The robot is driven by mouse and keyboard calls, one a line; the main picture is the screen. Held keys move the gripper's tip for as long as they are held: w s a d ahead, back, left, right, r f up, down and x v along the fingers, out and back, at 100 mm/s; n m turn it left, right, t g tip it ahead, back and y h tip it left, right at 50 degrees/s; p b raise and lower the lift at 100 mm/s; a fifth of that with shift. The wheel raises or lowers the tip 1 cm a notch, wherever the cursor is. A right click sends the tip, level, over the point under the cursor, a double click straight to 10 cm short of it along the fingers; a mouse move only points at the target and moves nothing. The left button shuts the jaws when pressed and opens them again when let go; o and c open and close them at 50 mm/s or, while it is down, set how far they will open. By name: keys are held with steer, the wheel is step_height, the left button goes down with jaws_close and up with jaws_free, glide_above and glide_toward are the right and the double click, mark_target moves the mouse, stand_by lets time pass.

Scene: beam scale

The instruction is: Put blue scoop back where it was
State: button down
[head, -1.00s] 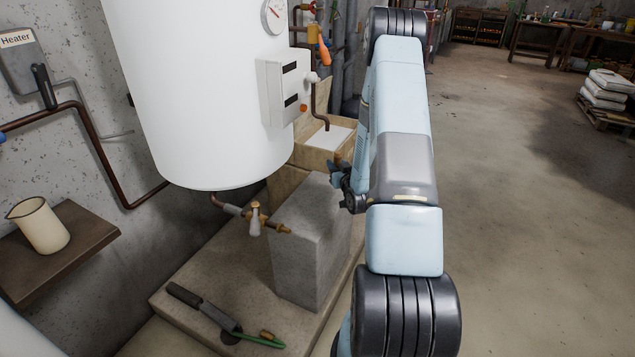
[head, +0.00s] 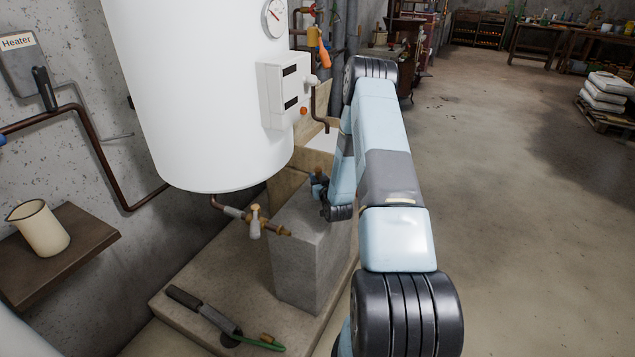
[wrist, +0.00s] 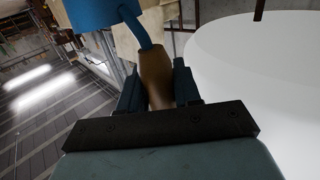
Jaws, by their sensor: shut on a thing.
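The blue scoop (wrist: 97,14) has a thin blue neck and a brown wooden handle (wrist: 156,80). My gripper (wrist: 158,88) is shut on that handle in the wrist view, with the scoop's blue bowl beyond the fingers at the top left, partly cut off by the frame edge. In the head view my gripper (head: 320,188) is small and dark above the grey concrete block, just right of the white heater tank; the scoop is too small and hidden there to make out clearly.
The white heater tank (head: 195,95) stands close to the left of my gripper. The concrete block (head: 302,250) is below it, with a brass tap (head: 256,222) beside. A cream jug (head: 40,228) stands on the brown wall shelf (head: 85,240). Open floor lies right.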

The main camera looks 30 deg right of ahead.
steer(key=shift+f, duration=0.75)
steer(key=c, duration=0.8)
jaws_free()
